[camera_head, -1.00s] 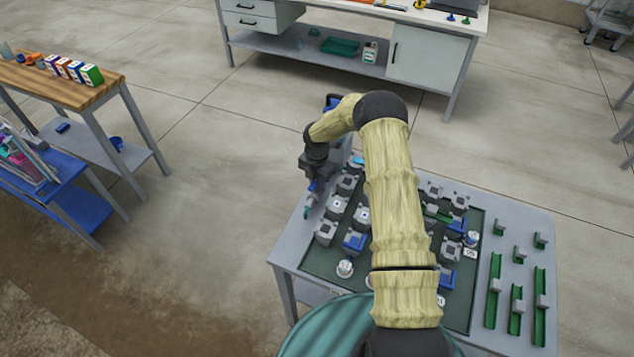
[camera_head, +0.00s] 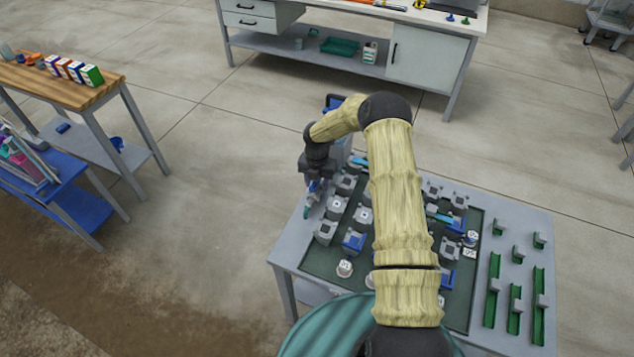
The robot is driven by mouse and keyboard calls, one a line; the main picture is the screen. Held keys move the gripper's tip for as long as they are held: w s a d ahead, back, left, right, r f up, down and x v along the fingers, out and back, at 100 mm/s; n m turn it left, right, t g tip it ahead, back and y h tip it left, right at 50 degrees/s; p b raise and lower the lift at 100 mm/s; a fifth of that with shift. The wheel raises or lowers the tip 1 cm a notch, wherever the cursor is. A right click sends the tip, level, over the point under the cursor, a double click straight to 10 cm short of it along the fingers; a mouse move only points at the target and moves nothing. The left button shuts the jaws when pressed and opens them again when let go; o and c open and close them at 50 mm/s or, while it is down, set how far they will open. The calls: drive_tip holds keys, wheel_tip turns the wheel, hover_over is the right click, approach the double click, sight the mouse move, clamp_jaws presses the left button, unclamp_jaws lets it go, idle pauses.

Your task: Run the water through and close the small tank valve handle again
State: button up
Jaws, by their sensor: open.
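The skid (camera_head: 282,250) is a grey table with a dark green panel carrying several grey and blue blocks. My gripper (camera_head: 311,200) points down at the table's left edge, beside the left column of blocks. A small teal piece (camera_head: 307,212) shows just below the fingertips; I cannot tell whether it is a valve handle or whether the fingers touch it. Blue-teal bars show at the panel's back (camera_head: 359,161) and right of my arm (camera_head: 438,216). I cannot tell which part is the small tank valve handle. My arm hides the middle of the panel.
Green channels (camera_head: 515,310) with grey blocks lie on the table's right side. White round knobs (camera_head: 345,267) stand at the panel's front. A wooden bench (camera_head: 100,85) stands left and a white workbench (camera_head: 420,25) behind. The floor between them is open.

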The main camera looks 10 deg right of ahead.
wheel_tip(320, 180, up, 10)
drive_tip(key=p, duration=0.5)
drive_tip(key=shift+f+p, duration=0.2)
drive_tip(key=shift+p, duration=0.1)
drive_tip(key=shift+c, duration=0.2)
idle(4.4)
drive_tip(key=shift+a+r, duration=0.1)
drive_tip(key=shift+r, duration=0.2)
drive_tip(key=s+a+r+m, duration=0.1)
drive_tip(key=s+r+m, duration=1.25)
drive_tip(key=r, duration=0.25)
drive_tip(key=s+d+r+m+t, duration=0.1)
drive_tip(key=s+r+m, duration=0.6)
drive_tip(key=s+m, duration=0.9)
drive_tip(key=shift+m+t, duration=0.35)
drive_tip(key=shift+t, duration=0.45)
